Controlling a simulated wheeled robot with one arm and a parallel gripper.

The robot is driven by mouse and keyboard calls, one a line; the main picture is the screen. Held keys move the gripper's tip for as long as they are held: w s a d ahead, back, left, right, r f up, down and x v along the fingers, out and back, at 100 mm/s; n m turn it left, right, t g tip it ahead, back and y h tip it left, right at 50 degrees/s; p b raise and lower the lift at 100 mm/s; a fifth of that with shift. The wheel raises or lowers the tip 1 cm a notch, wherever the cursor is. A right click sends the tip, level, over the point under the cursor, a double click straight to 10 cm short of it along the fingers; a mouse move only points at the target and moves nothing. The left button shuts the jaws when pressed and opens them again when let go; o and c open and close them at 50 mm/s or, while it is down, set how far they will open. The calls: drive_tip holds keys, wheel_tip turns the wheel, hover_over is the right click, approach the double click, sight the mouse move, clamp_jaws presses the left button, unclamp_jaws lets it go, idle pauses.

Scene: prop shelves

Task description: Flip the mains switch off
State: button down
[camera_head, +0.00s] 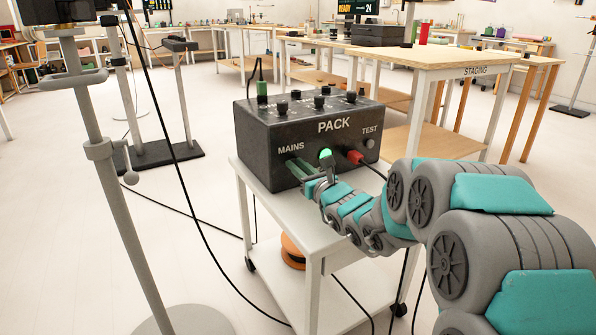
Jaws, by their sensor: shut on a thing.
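The black box marked PACK (316,127) stands on a small white cart. The word MAINS is on its front face at the left, with a greenish mains switch (299,168) below it. A round green light (325,153) glows to the right of the switch. My gripper (318,180) is at the lower front of the box, at the switch. Its jaws are shut on the switch, but the contact is small and partly hidden by my fingers and wrist. I cannot tell the lever's exact position.
A green plug (262,92) stands on the box top. The white cart (262,181) bears the box. A grey stand (105,170) is at the left. A STAGING table (470,57) stands behind.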

drive_tip(key=shift+f+t+y+b, duration=0.3)
drive_tip(key=shift+t+b, duration=0.1)
drive_tip(key=shift+b, duration=0.5)
drive_tip(key=shift+r, duration=0.2)
drive_tip(key=c, duration=0.8)
unclamp_jaws()
drive_tip(key=shift+o, duration=0.2)
drive_tip(key=shift+s+d, duration=0.1)
drive_tip(key=v, duration=0.6)
drive_tip(key=shift+s+d, duration=0.25)
drive_tip(key=shift+s+d+f, duration=0.1)
drive_tip(key=shift+s+d, duration=0.1)
drive_tip(key=shift+s, duration=0.25)
